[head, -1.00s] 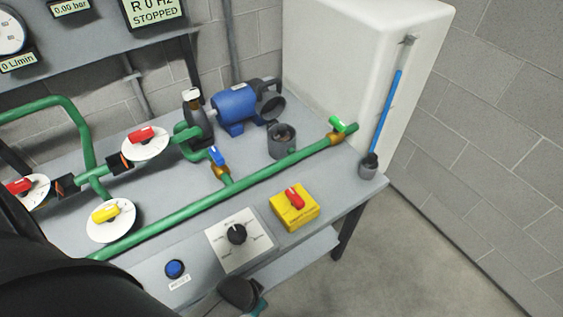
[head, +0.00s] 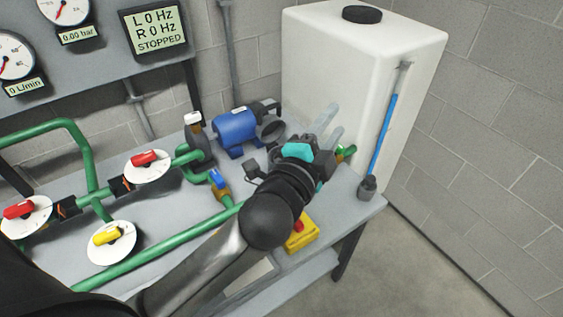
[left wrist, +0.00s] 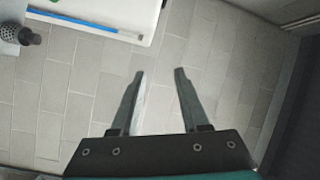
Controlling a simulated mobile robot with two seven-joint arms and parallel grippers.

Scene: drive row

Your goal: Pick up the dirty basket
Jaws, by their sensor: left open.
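My left gripper (head: 333,126) is raised over the right end of the bench, in front of the white tank, open and empty. It also shows open in the left wrist view (left wrist: 160,88), with only block wall between its fingers. In the left wrist view a dark mesh-like piece (left wrist: 27,38) shows there. My right gripper is out of view.
The white tank (head: 330,60) with its blue level tube (head: 384,135) stands behind the bench. A blue pump (head: 236,127), green pipes (head: 160,248) and a yellow switch box (head: 303,236) crowd the bench. The floor at right is clear.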

